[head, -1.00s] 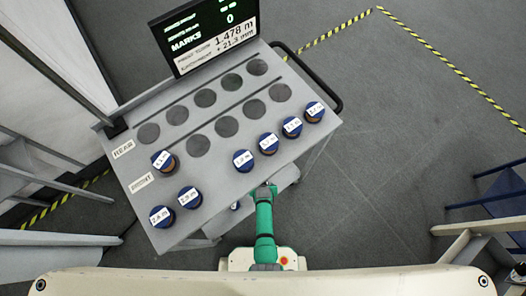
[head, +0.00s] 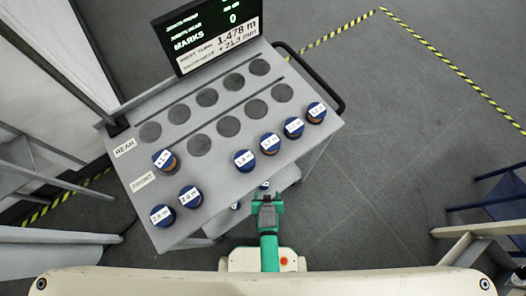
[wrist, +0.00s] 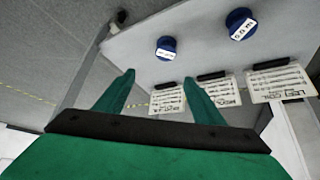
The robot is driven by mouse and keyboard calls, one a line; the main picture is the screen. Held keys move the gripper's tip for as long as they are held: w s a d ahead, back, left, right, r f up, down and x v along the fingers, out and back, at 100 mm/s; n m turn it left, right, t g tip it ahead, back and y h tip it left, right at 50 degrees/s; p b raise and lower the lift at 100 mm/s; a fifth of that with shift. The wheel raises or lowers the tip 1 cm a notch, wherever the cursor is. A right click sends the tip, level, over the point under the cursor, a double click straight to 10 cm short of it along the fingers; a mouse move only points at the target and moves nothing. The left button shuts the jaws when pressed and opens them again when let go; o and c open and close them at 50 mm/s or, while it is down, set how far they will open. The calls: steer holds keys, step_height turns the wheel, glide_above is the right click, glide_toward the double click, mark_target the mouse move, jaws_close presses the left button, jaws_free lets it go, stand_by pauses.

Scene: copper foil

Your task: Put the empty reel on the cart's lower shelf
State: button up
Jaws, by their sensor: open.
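My gripper (head: 268,197) is open at the front edge of the cart (head: 215,170), low beside its lower shelf (head: 287,178). In the wrist view, its green fingers (wrist: 158,77) are apart with nothing between them. Ahead of them is the pale lower shelf (wrist: 205,45). On it stand two blue-topped reels: one (wrist: 166,48) near the fingers and one (wrist: 241,23) farther right, both with white labels. The fingers look clear of both. I cannot tell which reel is the empty one.
Several labelled blue reels (head: 162,216) stand on the cart's top near round dark spots. A display (head: 210,32) stands at the back. Printed cards (wrist: 278,82) line the shelf edge. Blue racks (head: 495,195) stand at the right; the floor between is clear.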

steer(key=s+r+t, duration=0.3)
steer(key=s+r, duration=0.1)
steer(key=r, duration=1.1)
steer(key=s+a+r+t, duration=0.1)
steer(key=s+r+t, duration=0.2)
steer(key=r, duration=1.2)
steer(key=s+a+r+t, duration=0.1)
steer(key=s+r, duration=0.5)
steer(key=r, duration=0.8)
steer(key=shift+r+t, duration=0.4)
steer(key=shift+t, duration=0.5)
